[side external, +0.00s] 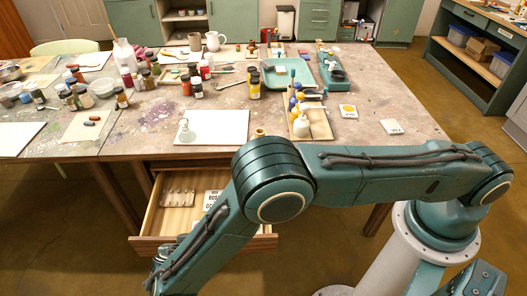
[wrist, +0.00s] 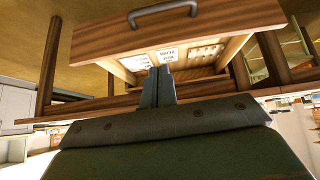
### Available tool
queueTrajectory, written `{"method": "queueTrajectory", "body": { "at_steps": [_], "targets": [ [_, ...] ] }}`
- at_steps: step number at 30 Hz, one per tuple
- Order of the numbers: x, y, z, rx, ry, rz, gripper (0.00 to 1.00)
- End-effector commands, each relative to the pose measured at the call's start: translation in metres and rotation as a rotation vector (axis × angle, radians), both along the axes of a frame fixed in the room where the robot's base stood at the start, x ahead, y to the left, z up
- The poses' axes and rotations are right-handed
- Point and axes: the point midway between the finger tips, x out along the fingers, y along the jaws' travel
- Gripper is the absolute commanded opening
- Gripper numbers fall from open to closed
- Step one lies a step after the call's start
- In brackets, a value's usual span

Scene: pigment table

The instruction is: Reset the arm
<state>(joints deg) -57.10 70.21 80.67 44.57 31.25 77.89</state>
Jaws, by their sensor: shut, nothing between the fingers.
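My gripper (wrist: 158,88) shows in the wrist view with its two dark fingers together and nothing between them. In the side external view my arm reaches down to the lower left, in front of the open drawer (side external: 150,222), and the fingers are not visible there. The wooden drawer is pulled out from under the table (side external: 330,140). In the wrist view the drawer front (wrist: 215,18) with its grey handle (wrist: 165,12) appears at the top, beyond the fingertips. I see no contact between fingers and handle.
The drawer holds a printed card (side external: 212,199) and a pale slotted piece (side external: 178,197). Open floor lies left of the drawer.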

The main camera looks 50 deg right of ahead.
Motion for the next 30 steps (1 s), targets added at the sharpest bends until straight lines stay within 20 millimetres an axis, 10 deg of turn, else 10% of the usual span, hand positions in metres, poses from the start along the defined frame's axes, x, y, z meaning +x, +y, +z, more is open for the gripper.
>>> {"method": "queueTrajectory", "body": {
  "at_steps": [15, 30],
  "targets": [
    [0.038, -0.061, 0.14, 0.094, 0.149, 0.071, 0.0],
    [0.028, -0.146, 0.257, 0.179, 0.228, 0.198, 0.0]
  ]
}}
